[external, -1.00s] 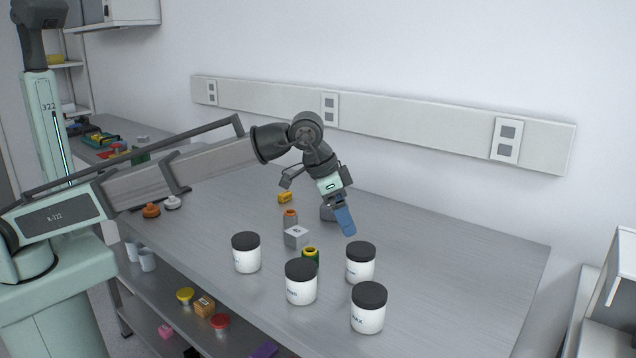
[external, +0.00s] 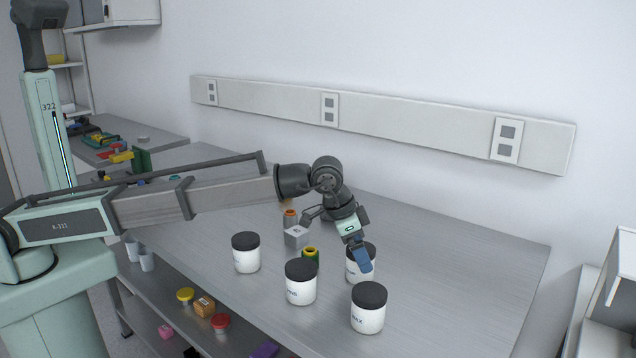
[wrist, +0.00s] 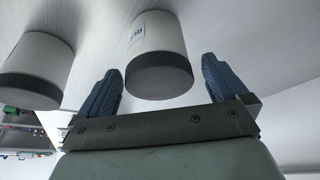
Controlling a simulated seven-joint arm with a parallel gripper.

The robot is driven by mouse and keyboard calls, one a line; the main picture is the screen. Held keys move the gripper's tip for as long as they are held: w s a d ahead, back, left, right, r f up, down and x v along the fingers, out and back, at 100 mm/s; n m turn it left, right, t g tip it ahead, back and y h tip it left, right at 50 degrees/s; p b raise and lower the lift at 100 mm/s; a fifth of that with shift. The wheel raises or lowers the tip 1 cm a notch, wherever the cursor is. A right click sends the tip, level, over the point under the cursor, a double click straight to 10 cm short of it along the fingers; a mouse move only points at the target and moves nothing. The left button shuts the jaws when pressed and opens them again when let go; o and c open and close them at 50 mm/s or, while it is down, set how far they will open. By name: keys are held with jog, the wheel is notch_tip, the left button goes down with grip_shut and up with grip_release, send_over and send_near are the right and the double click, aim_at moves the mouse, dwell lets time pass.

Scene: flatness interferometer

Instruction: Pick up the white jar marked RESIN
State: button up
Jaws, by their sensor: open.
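Several white jars with black lids stand on the bench. I cannot clearly read RESIN on any of them. The back right jar (external: 353,272) is partly hidden behind my gripper (external: 362,260), its label not readable. In the wrist view, a white jar (wrist: 158,45) with a small unclear label lies in line with the gap between the open blue fingers of my gripper (wrist: 160,75); nothing is gripped. A second jar (wrist: 38,62) is to its left. The front right jar (external: 368,315) reads like WAX. The middle jar (external: 301,287) and left jar (external: 246,258) have partial labels.
A grey cube (external: 296,236), a green and yellow spool (external: 310,255) and an orange-topped item (external: 290,218) stand close behind the jars. The bench (external: 470,265) is clear on the right. A lower shelf holds several small objects.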

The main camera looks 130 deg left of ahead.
jog(key=x, duration=0.3)
jog(key=shift+w+f, duration=0.1)
jog(key=shift+c, duration=0.2)
jog(key=c, duration=1.1)
